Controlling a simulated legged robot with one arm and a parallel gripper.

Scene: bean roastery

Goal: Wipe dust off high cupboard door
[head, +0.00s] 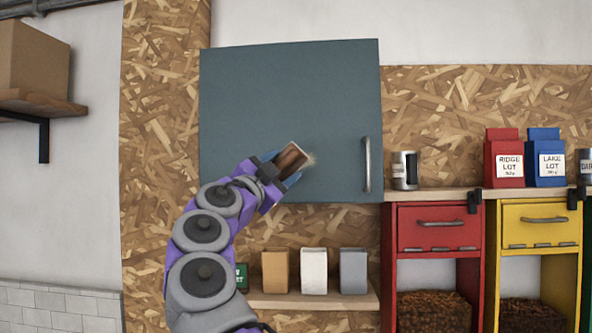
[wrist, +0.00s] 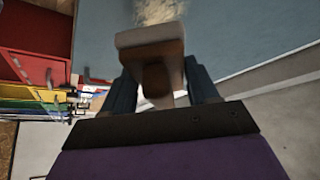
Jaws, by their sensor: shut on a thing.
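The cupboard door (head: 285,105) is a blue-grey panel high on the chipboard wall, with a vertical metal handle (head: 366,164) at its lower right. It looks shut.
Below the door, a shelf (head: 315,300) holds several small bags. A box (head: 32,62) stands on the left shelf.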

